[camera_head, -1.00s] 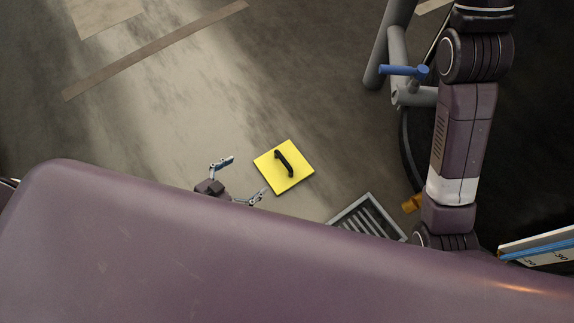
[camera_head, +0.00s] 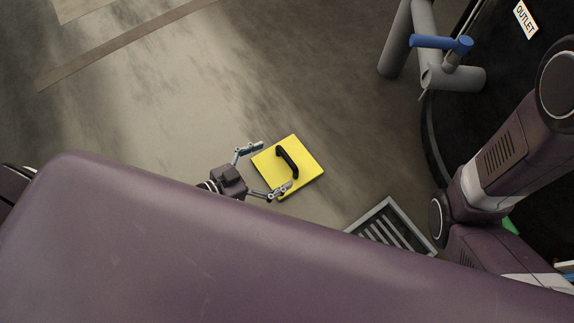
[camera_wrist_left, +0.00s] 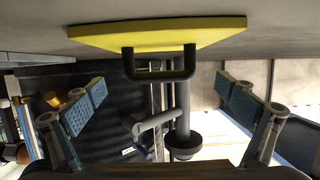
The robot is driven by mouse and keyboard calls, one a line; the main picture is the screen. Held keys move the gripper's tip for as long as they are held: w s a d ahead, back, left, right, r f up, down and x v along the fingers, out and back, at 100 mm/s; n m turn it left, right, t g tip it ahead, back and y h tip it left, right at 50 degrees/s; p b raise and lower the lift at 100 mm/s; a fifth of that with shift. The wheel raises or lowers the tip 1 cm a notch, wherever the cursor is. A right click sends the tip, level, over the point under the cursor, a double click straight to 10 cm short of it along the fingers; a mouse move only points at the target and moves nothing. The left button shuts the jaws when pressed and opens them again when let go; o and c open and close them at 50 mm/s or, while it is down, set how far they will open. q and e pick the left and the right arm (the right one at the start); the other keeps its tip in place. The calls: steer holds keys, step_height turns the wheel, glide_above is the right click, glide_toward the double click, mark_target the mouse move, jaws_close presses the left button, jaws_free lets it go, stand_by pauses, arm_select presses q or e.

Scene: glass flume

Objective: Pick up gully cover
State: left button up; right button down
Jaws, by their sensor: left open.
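The gully cover (camera_head: 306,166) is a yellow square plate with a black bar handle (camera_head: 289,162) on top. It lies on the floor in the middle of the head view. My left gripper (camera_head: 276,168) is open, its fingers spread at the cover's left side, tips reaching to or over its edges. The handle is ahead of the tips. In the left wrist view the cover (camera_wrist_left: 160,35) appears at the top with its handle (camera_wrist_left: 160,75) centred between the open fingers of my left gripper (camera_wrist_left: 162,95), not touched by them. My right gripper is not in view.
A metal floor grate (camera_head: 390,232) lies right of the cover. Grey pipes with a blue valve handle (camera_head: 440,43) stand at the upper right, beside a dark area with an OUTLET sign (camera_head: 525,19). The floor left of and above the cover is clear.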

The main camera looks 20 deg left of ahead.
mark_target(287, 158)
arm_select(q)
steer(key=b+x, duration=0.3)
steer(key=x, duration=0.1)
steer(key=shift+f, duration=0.2)
steer(key=shift+w+d+b, duration=0.2)
steer(key=shift+d+b, duration=0.05)
steer(key=shift+b, duration=0.15)
steer(key=shift+r, duration=0.1)
steer(key=shift+c, duration=0.5)
steer(key=c, duration=1.6)
steer(key=shift+c, duration=0.2)
steer(key=shift+r, duration=0.15)
